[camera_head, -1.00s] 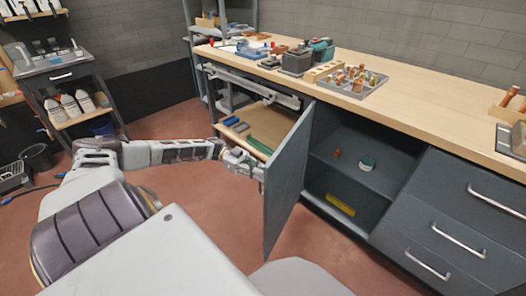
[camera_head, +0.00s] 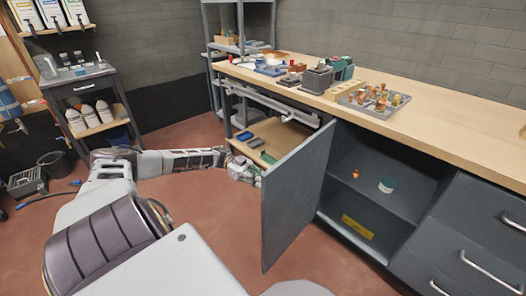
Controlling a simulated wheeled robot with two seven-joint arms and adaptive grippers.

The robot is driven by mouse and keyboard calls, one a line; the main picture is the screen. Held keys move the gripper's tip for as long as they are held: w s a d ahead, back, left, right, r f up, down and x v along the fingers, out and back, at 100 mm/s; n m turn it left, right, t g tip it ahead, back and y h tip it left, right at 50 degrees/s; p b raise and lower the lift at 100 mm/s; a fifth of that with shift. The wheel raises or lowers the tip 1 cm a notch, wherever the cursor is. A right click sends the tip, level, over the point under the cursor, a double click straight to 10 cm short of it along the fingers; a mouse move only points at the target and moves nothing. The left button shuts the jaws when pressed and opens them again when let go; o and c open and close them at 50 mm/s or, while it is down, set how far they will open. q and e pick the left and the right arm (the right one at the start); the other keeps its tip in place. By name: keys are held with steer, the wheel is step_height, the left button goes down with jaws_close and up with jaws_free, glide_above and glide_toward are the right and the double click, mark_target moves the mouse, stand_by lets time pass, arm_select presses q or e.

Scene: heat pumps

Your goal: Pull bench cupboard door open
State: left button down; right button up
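The bench cupboard door (camera_head: 297,193) is a dark grey panel. It stands swung well out from the cupboard (camera_head: 366,205), whose two inner levels show. My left arm comes in from the left, and my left gripper (camera_head: 257,177) is at the door's far side, by its outer edge. The door hides its fingertips, so I cannot tell whether they are open, shut or touching the door or handle. No handle shows on the visible face. My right gripper is not in view.
The wooden bench top (camera_head: 450,118) carries tools and a tray of fittings (camera_head: 374,101). Drawers (camera_head: 480,235) with bar handles are right of the cupboard. Open red floor lies left of the door.

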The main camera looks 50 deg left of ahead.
arm_select(q)
steer(key=c, duration=1.5)
jaws_free()
steer(key=shift+a, duration=0.15)
steer(key=s+a, duration=0.1)
steer(key=a, duration=1)
steer(key=shift+s+a, duration=0.3)
steer(key=shift+s, duration=0.05)
